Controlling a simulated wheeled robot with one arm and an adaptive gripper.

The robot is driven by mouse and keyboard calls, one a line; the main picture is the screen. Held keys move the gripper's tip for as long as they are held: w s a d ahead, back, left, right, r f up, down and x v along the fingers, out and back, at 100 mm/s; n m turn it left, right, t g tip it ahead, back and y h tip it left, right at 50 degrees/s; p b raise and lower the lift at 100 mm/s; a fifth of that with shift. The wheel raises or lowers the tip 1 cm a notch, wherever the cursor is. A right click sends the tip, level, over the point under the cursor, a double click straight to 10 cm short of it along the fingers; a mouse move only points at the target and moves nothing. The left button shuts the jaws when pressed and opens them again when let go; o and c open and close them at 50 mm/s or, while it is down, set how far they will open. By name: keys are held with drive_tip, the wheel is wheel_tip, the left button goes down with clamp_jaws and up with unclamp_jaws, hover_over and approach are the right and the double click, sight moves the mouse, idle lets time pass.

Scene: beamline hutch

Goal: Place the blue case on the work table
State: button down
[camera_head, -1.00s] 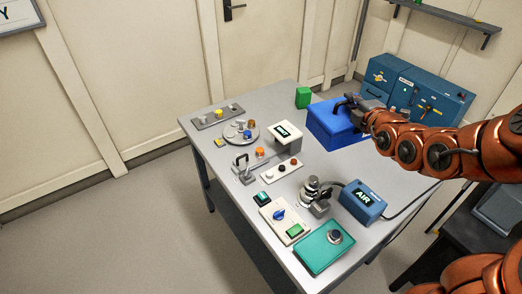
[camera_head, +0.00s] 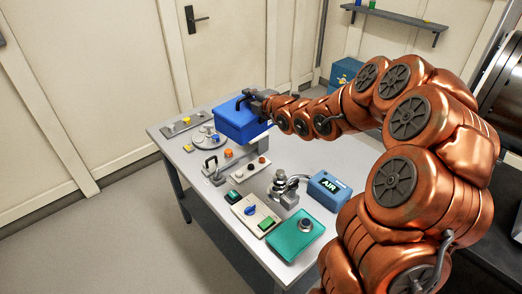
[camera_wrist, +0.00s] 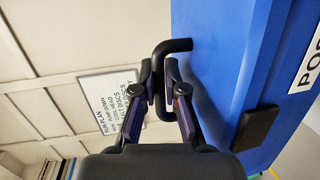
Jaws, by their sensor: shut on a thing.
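The blue case (camera_head: 238,122) is at the back left part of the grey work table (camera_head: 310,155) in the head view. My gripper (camera_head: 254,97) is shut on its black handle at the top. The wrist view shows my gripper (camera_wrist: 160,80) closed around the black handle (camera_wrist: 176,45), with the blue side of the case (camera_wrist: 215,60) filling the right part. The case covers most of the white display unit in the head view. It seems to be held above the table; its underside is hidden, so I cannot tell the gap.
Round-plate fixture (camera_head: 200,139), clamp with handle (camera_head: 213,168), button strip (camera_head: 250,171), green-topped box (camera_head: 294,236), switch panel (camera_head: 257,214) and blue AIR box (camera_head: 328,190) stand on the table. A clear patch lies right of the case. Wall shelf (camera_head: 400,20) is at the back.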

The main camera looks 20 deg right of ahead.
drive_tip(key=w+d+f+h+b, duration=0.1)
drive_tip(key=w+d+f+b, duration=0.15)
drive_tip(key=d+f, duration=0.45)
drive_tip(key=w+d+f+m+b, duration=0.1)
drive_tip(key=d+f+b, duration=0.2)
drive_tip(key=d, duration=0.8)
drive_tip(key=w+d+f+h+b, duration=0.1)
drive_tip(key=d+f+b, duration=0.3)
drive_tip(key=d, duration=0.5)
wheel_tip(320, 180, down, 11)
drive_tip(key=p, duration=0.1)
drive_tip(key=shift+d+p, duration=0.35)
drive_tip(key=shift+p, duration=0.05)
drive_tip(key=shift+w+f, duration=0.1)
drive_tip(key=shift+f, duration=0.1)
drive_tip(key=c, duration=1.2)
unclamp_jaws()
